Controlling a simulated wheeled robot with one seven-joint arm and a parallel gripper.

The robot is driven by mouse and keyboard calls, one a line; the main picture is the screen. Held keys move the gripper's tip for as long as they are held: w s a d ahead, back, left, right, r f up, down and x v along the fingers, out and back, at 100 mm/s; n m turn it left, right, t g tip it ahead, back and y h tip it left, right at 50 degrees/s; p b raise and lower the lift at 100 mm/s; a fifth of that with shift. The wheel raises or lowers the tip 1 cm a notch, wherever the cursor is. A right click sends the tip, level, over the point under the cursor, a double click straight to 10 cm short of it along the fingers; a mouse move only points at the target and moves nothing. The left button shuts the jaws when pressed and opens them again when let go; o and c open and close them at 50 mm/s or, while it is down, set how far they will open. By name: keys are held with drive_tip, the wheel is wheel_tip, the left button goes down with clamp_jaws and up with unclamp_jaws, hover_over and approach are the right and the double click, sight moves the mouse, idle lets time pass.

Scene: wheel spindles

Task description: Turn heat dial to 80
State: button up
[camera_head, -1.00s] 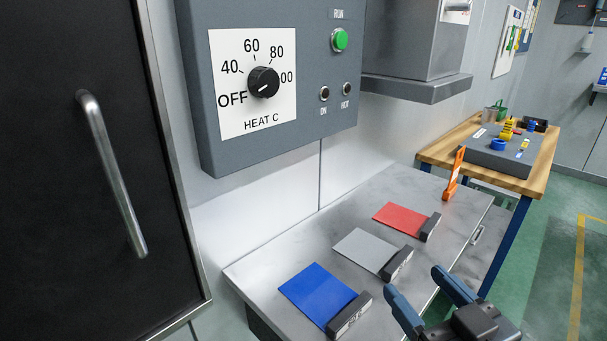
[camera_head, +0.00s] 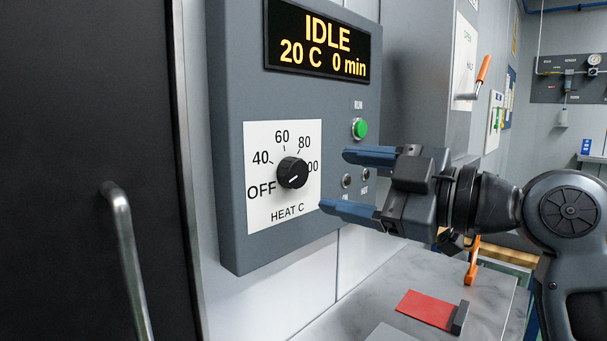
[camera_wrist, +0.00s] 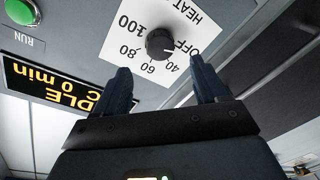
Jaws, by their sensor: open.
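The black heat dial (camera_head: 292,173) sits on a white scale plate (camera_head: 262,215) marked OFF, 40, 60, 80 and 100. Its white pointer line points toward OFF. My gripper (camera_head: 334,180) is open and empty to the right of the dial, its blue fingers one above the other and pointing at the panel. The fingers are apart from the dial. In the wrist view the dial (camera_wrist: 159,43) shows just beyond and between the fingertips (camera_wrist: 160,66), and the scale appears upside down.
The display (camera_head: 322,45) reads IDLE, 20 C, 0 min. A green RUN button (camera_head: 359,128) and two small indicators (camera_head: 347,181) are on the panel near my fingers. A door handle (camera_head: 125,255) stands at left. A red plate (camera_head: 427,308) lies on the metal table below.

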sight(300, 174)
drive_tip(key=p+x, duration=0.1)
drive_tip(key=x, duration=0.6)
drive_tip(key=shift+p, duration=0.3)
drive_tip(key=shift+d, duration=0.1)
drive_tip(key=c, duration=1)
